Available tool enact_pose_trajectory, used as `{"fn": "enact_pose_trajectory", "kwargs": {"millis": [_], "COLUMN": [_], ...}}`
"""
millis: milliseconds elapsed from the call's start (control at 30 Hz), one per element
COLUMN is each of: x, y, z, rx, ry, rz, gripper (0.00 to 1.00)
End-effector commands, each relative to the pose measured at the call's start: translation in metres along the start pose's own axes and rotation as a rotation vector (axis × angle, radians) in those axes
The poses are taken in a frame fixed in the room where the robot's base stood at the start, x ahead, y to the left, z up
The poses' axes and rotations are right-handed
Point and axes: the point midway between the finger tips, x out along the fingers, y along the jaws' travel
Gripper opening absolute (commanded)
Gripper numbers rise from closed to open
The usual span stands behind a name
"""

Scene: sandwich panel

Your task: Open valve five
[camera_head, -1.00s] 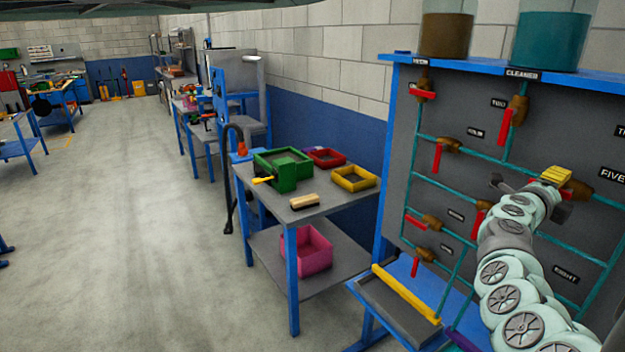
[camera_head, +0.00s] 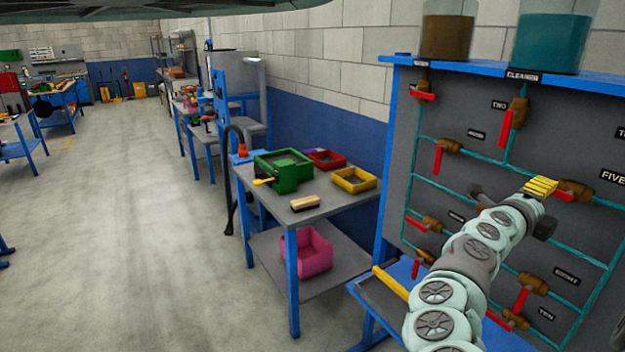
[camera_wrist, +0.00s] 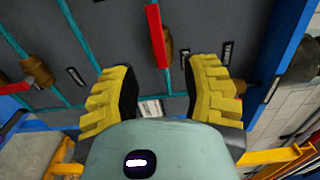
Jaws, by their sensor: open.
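The "FIVE" label (camera_head: 612,177) is on the grey panel at the right of the head view. Left of it is a brown valve body (camera_head: 577,190) on a teal pipe, with part of its red handle (camera_head: 563,195) showing beside my gripper. My gripper (camera_head: 541,187), with yellow fingers, is in front of the panel just left of this valve and hides part of it. In the wrist view my gripper (camera_wrist: 163,95) is open with nothing between its fingers. A red handle (camera_wrist: 156,35) on a brown valve shows beyond the fingertips; I cannot tell which valve it is.
Other red-handled valves surround my arm, including an upper one (camera_head: 505,127) and a lower right one (camera_head: 522,298). A blue shelf with tanks (camera_head: 447,35) tops the panel. A table (camera_head: 300,215) with bins stands to the left.

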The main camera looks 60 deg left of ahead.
Motion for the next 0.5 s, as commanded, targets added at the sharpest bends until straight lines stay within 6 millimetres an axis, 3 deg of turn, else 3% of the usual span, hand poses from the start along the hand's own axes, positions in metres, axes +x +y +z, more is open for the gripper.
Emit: {"fn": "enact_pose_trajectory", "kwargs": {"millis": [200, 500], "x": [-0.026, -0.042], "y": [0.002, 0.001], "z": [0.001, 0.000], "rx": [-0.001, -0.002], "ry": [0.000, -0.001], "rz": [0.004, 0.002], "gripper": [0.46, 0.46]}}
